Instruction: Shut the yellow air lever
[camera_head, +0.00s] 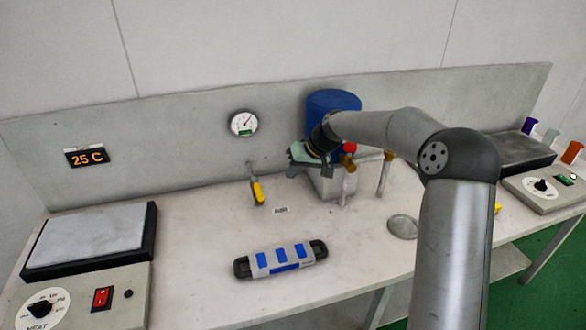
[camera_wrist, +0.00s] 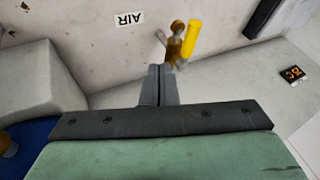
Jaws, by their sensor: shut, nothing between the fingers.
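The yellow air lever (camera_head: 258,192) sits on a small valve at the back of the bench, below the round gauge. In the wrist view the yellow handle (camera_wrist: 192,38) lies alongside the brass valve body (camera_wrist: 175,42), just beyond and to the right of my fingertips. A gap shows between the fingertips and the lever; I see no contact.
An AIR label (camera_wrist: 128,19) lies near the valve. The gauge (camera_head: 243,123) is on the back panel. A blue tank (camera_head: 332,96) and grey block (camera_head: 330,184) stand right of the lever. Bench around the lever's front is clear.

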